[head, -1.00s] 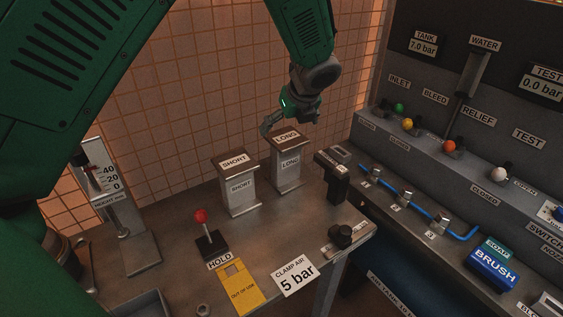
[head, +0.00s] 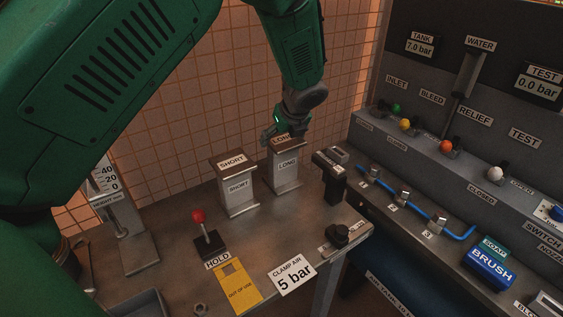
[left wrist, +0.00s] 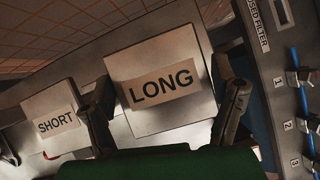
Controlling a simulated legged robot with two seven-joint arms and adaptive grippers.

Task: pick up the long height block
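The long height block (head: 286,168) stands upright on the bench, with LONG labels on its top and front. It also shows large in the left wrist view (left wrist: 157,60), seen from above. My left gripper (head: 286,134) is at the block's top and covers part of the top label in the head view. In the left wrist view its fingers are spread, one on each side of the block's top plate. I cannot tell whether they touch it. My right gripper is not in view.
The short height block (head: 238,187) stands close on the left. A dark clamp-like fixture (head: 331,178) stands close on the right. A tiled wall (head: 200,110) rises behind.

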